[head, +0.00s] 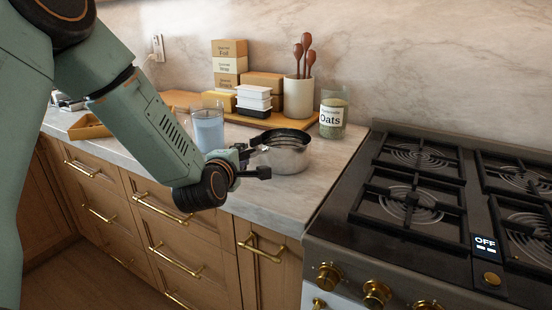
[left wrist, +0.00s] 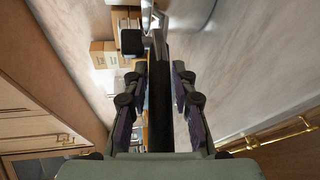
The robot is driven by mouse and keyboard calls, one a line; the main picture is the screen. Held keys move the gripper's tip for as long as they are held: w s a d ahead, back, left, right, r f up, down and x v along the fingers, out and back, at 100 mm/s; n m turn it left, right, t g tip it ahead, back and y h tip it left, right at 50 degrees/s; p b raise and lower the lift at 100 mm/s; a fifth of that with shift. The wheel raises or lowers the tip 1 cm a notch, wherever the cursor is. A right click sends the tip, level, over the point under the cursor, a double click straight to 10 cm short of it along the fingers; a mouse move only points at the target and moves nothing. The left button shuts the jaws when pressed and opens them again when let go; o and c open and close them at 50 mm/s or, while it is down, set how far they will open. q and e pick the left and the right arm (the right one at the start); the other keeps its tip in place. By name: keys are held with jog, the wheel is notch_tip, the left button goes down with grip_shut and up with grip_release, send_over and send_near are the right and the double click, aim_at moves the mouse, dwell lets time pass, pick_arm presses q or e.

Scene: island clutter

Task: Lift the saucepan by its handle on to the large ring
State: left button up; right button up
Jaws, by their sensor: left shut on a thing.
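The steel saucepan (head: 287,156) with a dark rim is at the counter's front part, left of the stove, and looks upright. I cannot tell whether its base touches the counter. My left gripper (head: 250,165) is at the saucepan's left side, shut on its handle. In the left wrist view the dark handle (left wrist: 160,105) runs between the fingers of my left gripper (left wrist: 158,85), and part of the saucepan (left wrist: 185,12) shows at the top edge. The stove's front left ring (head: 409,203) is bare; which ring is largest is not clear. My right gripper is out of view.
Behind the saucepan stand an oats jar (head: 333,117), a utensil crock (head: 298,97) and stacked boxes (head: 229,62). A glass jug (head: 208,128) stands close to its left. The stove's visible rings are empty.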

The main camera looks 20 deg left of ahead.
pick_arm(q)
grip_shut()
jog(key=shift+a, duration=0.1)
jog(key=shift+w+r, duration=0.1)
jog(key=shift+r, duration=0.05)
